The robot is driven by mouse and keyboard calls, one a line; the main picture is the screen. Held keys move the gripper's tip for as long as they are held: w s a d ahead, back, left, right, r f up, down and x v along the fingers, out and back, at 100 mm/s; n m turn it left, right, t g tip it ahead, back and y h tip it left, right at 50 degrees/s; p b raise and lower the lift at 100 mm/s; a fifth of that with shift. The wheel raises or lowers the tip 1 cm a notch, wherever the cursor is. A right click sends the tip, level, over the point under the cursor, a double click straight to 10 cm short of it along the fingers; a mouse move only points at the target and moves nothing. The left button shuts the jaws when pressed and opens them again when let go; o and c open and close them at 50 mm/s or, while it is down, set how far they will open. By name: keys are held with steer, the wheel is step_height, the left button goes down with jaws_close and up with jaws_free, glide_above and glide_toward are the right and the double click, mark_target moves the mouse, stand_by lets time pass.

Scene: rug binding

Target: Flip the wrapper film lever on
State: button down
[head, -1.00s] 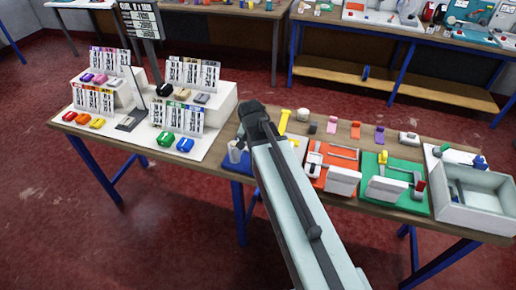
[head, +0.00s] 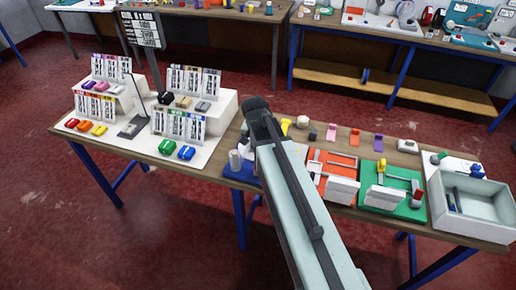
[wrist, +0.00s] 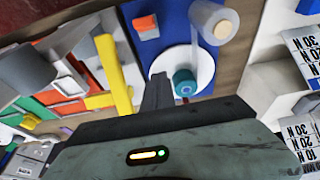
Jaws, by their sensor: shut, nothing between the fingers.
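The wrapper looks to be the blue station (wrist: 172,40), seen from above in the wrist view; its blue base (head: 240,171) is partly behind my arm in the head view. It carries a grey-white film roll (wrist: 211,22) with a tan core, a white disc (wrist: 165,62) with a teal knob (wrist: 185,82), and a small orange-and-grey switch-like part (wrist: 146,27). A yellow bar (wrist: 113,72) stands beside the base. I cannot tell which part is the film lever. My gripper (wrist: 158,90) is shut and empty, its tips over the near side of the disc.
An orange station (head: 330,170) and a green station (head: 400,200) stand to the right, then an open grey bin (head: 470,228). Sample racks (head: 180,123) and a sign (head: 142,30) fill the table's left side. Small coloured pieces lie along the back.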

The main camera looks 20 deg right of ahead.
steer(key=s+a+r+p, duration=0.3)
steer(key=s+r+p, duration=0.2)
steer(key=s+r, duration=0.1)
steer(key=shift+a+r, duration=0.35)
steer(key=shift+r, duration=0.05)
steer(key=shift+w, duration=0.1)
steer(key=s+a+f+n+g+y+b, duration=0.1)
steer(key=s+f+n+g+y+b, duration=0.1)
steer(key=s+f+n+b, duration=0.4)
steer(key=shift+s+a+f+n+g, duration=0.3)
steer(key=shift+s+f+g, duration=0.1)
steer(key=shift+f, duration=0.45)
